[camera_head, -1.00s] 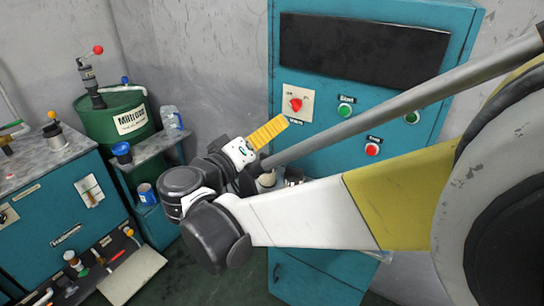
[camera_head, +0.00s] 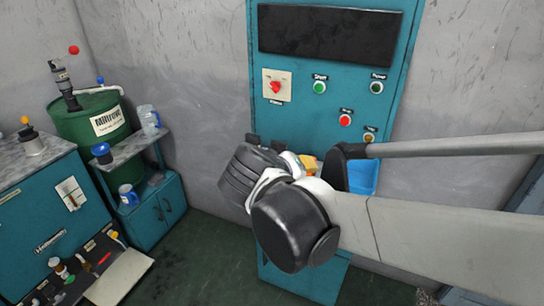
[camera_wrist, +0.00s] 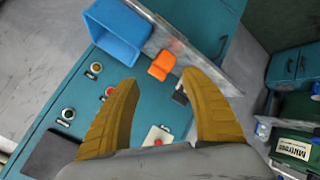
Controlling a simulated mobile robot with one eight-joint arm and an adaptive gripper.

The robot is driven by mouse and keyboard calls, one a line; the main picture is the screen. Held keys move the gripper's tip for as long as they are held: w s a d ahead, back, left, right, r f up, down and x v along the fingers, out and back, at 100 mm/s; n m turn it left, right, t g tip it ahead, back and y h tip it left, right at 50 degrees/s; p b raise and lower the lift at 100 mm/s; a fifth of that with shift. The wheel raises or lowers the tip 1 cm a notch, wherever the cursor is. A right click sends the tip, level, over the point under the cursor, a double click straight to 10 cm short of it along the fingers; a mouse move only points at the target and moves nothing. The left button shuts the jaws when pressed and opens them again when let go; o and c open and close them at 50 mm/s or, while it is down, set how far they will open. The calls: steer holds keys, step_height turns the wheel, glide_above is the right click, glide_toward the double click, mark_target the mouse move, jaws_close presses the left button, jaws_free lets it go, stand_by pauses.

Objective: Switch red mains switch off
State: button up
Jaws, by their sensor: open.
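The red mains switch (camera_head: 276,87) sits on a pale square plate at the upper left of the teal cabinet's panel, below a dark screen. In the wrist view the switch (camera_wrist: 158,141) shows low in the picture, between the two yellow fingers and partly cut off by my gripper's body. My gripper (camera_wrist: 160,78) is open, with nothing between its fingers. In the head view my gripper (camera_head: 308,164) is mostly hidden behind my wrist, with a bit of yellow showing. It appears below the switch and apart from it.
Green buttons (camera_head: 319,87) and a red button (camera_head: 345,120) are on the same panel. A blue bin (camera_head: 363,177) and an orange object (camera_wrist: 162,66) are by the cabinet's shelf. A green drum (camera_head: 92,123) and a workbench (camera_head: 40,215) stand at left.

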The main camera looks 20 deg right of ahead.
steer(key=shift+s+d+f+g+y, duration=0.15)
steer(key=shift+s+d+f+y, duration=0.15)
steer(key=shift+s+f, duration=0.25)
steer(key=shift+s+d+f+g+y, duration=0.15)
steer(key=shift+s+f+y, duration=0.2)
steer(key=shift+s, duration=0.25)
